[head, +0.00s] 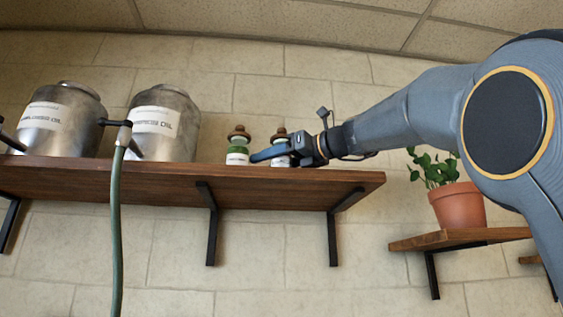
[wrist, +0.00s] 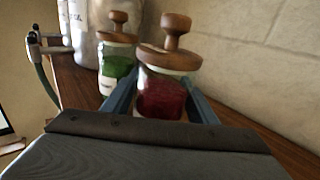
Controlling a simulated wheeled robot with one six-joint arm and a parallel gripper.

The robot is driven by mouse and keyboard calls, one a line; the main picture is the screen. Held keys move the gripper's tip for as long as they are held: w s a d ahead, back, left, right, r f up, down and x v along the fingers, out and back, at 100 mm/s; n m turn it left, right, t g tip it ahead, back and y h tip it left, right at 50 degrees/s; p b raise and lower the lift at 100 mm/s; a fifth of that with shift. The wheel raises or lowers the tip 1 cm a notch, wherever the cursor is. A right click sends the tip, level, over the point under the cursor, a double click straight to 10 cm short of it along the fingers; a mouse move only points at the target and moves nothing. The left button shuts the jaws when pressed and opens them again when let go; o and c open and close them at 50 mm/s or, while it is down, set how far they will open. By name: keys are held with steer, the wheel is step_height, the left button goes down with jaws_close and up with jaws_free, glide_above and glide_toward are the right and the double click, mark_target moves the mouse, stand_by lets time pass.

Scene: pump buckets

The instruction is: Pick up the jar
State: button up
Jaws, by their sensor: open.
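Two glass jars with wooden knobbed lids stand on the wooden shelf (head: 200,181). In the wrist view the nearer jar (wrist: 163,94) has dark red contents, and the farther jar (wrist: 116,62) has green contents. In the head view the green jar (head: 238,146) stands left of my gripper (head: 262,155), and the red jar (head: 281,136) is partly hidden behind it. My gripper (wrist: 160,88) is open, with one finger on each side of the red jar. I cannot tell whether the fingers touch the glass. Both jars are upright.
Two large metal oil canisters (head: 166,122) (head: 62,118) stand on the shelf to the left, with a green hose (head: 116,210) hanging in front. The wall is close behind the shelf. A potted plant (head: 458,204) sits on a lower shelf (head: 455,238) at right.

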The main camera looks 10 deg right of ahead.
steer(key=c, duration=1.1)
steer(key=shift+r, duration=0.1)
